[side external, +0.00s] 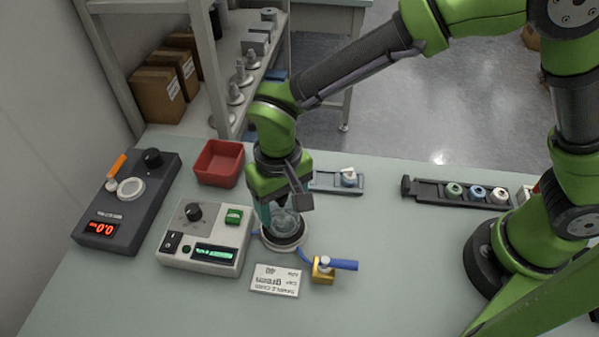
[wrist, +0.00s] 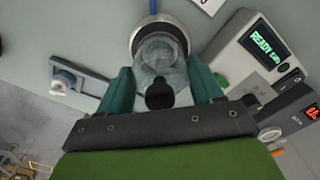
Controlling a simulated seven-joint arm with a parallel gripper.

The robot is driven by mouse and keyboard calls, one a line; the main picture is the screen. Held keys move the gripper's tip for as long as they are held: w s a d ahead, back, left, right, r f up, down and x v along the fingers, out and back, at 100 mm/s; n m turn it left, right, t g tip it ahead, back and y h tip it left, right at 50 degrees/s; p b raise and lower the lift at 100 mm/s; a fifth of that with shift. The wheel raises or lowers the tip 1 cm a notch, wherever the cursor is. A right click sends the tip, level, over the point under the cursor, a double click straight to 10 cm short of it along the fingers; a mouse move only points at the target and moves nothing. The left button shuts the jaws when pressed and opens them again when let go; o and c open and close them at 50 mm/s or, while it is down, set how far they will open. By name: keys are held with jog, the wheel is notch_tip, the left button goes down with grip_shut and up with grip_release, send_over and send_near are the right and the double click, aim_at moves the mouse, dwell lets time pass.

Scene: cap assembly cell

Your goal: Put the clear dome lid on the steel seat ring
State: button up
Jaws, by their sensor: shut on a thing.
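The clear dome lid (side external: 284,222) is see-through with a dark knob, which shows in the wrist view (wrist: 159,95). My gripper (side external: 283,212) is shut on the lid, and its two green fingers stand on either side of it in the wrist view (wrist: 160,88). The steel seat ring (side external: 284,246) is a round metal ring on the table, directly below the lid; it also shows in the wrist view (wrist: 138,38). The lid overlaps the ring in both views. I cannot tell whether the lid touches the ring or is just above it.
A grey box with a green display (side external: 205,238) stands close left of the ring. A yellow block with a blue handle (side external: 324,270) and a printed card (side external: 275,280) lie in front. A red bin (side external: 219,163) and a rail of caps (side external: 460,193) stand further off.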

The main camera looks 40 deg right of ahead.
jog(key=shift+f, duration=0.25)
dwell(0.6)
jog(key=o, duration=1.1)
jog(key=shift+r, duration=0.1)
jog(key=shift+r, duration=3.4)
jog(key=shift+s+f+n, duration=0.15)
jog(key=shift+f+n, duration=0.2)
jog(key=shift+n, duration=0.05)
jog(key=s+d+r+m+t, duration=0.1)
jog(key=d+r, duration=0.3)
jog(key=d, duration=0.4)
jog(key=s+d+r+m+t+y, duration=0.1)
jog(key=s+d+r+m+t, duration=0.1)
jog(key=d, duration=0.7)
jog(key=s+d+r+m+t+y, duration=0.1)
jog(key=s+d+r+t, duration=0.3)
jog(key=d, duration=0.4)
jog(key=shift+d+v, duration=0.2)
jog(key=shift+v, duration=1)
